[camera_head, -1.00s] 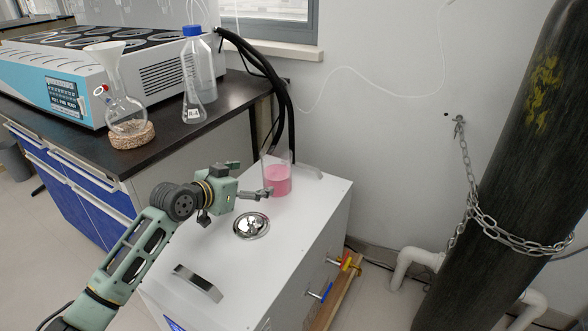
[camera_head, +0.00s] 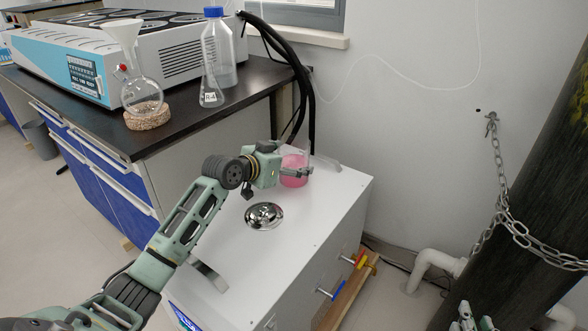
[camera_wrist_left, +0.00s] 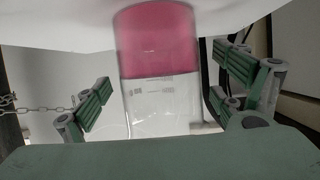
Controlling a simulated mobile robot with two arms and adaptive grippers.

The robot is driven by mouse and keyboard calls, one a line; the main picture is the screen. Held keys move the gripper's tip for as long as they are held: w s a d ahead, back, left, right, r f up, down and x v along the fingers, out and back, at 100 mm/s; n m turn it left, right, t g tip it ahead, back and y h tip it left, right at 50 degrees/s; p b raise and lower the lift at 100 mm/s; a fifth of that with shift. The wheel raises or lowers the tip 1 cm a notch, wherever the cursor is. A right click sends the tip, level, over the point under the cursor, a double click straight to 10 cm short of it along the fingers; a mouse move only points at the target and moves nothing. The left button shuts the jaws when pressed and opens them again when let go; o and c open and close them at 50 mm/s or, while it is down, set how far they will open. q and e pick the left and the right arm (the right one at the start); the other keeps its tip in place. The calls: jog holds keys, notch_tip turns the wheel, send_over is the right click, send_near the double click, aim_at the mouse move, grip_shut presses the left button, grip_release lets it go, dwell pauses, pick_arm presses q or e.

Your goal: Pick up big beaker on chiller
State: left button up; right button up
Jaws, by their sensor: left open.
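The big beaker (camera_head: 294,161) is clear glass with pink liquid and stands on the white chiller (camera_head: 313,215), near its back corner. It also shows in the left wrist view (camera_wrist_left: 158,45), upside down in that picture. My left gripper (camera_head: 298,172) is at the beaker's near side, with its open fingers (camera_wrist_left: 163,90) on either side of the glass. I see gaps between the fingers and the glass. The gripper hides part of the beaker in the head view. My right gripper (camera_head: 474,322) shows only partly at the bottom right edge, away from the chiller.
A dark counter (camera_head: 180,115) at left holds a flask with a funnel (camera_head: 142,92), a blue-capped bottle (camera_head: 217,50) and a conical flask (camera_head: 211,92). Black hoses (camera_head: 303,80) run down behind the chiller. A chained dark cylinder (camera_head: 540,190) stands at right.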

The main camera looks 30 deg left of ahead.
pick_arm(q)
jog(key=shift+x, duration=0.8)
pick_arm(e)
jog(key=shift+w+a+r+t+y, duration=0.15)
jog(key=shift+r+t, duration=0.2)
jog(key=shift+r, duration=0.3)
jog(key=shift+w+a+r+t+y, duration=0.15)
jog(key=shift+r+t, duration=0.2)
jog(key=shift+r, duration=0.25)
pick_arm(q)
jog(key=shift+c, duration=0.4)
jog(key=c, duration=1.7)
jog(key=shift+r, duration=0.1)
